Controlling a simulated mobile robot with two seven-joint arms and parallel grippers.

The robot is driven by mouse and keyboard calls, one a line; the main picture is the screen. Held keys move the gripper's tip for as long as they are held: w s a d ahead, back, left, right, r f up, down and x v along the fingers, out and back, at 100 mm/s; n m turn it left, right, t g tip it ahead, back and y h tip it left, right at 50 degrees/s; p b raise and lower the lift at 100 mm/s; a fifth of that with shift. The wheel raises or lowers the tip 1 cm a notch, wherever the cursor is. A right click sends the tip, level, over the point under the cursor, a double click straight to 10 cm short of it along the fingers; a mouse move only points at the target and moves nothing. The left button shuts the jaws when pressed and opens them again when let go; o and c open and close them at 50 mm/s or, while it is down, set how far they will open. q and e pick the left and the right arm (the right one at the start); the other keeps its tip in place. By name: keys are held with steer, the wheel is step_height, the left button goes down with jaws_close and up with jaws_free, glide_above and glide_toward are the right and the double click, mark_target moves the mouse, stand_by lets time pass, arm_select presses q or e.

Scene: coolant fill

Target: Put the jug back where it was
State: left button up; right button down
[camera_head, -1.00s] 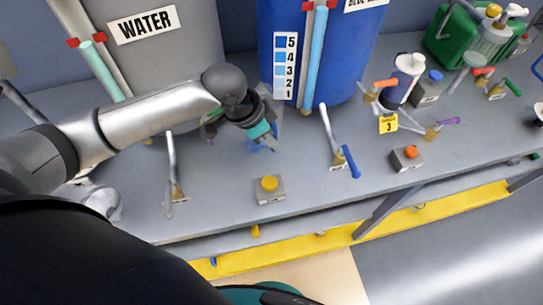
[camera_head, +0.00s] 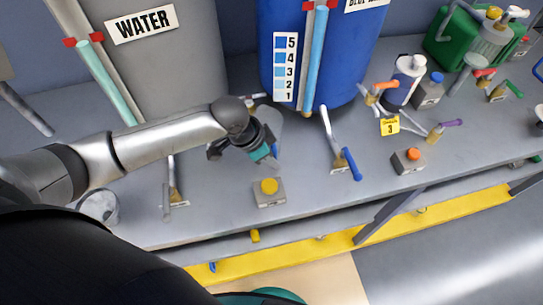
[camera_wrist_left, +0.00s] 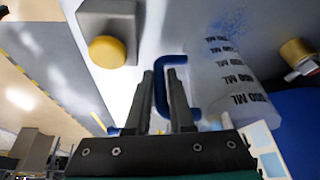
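The jug (camera_wrist_left: 235,70) is a translucent measuring vessel with dark ML markings and a blue handle (camera_wrist_left: 160,92). In the left wrist view the handle's bar lies between my two fingers, which look closed on it. In the head view the jug (camera_head: 270,120) shows faintly behind my left gripper (camera_head: 272,156), in front of the gap between the grey water tank and the blue tank. It looks roughly upright. I cannot tell whether its base touches the bench. My right gripper is not in view.
A yellow-button box (camera_head: 269,191) sits just in front of the gripper. A tap with a blue lever (camera_head: 351,163) stands to its right and another tap (camera_head: 175,185) to its left. The blue tank (camera_head: 335,60) rises behind. A pale rounded container (camera_head: 98,206) stands at far left.

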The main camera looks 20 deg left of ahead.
arm_select(q)
steer(key=o, duration=0.4)
steer(key=shift+r, duration=0.1)
steer(key=p+v, duration=0.2)
steer(key=v, duration=1)
steer(key=shift+p, duration=0.3)
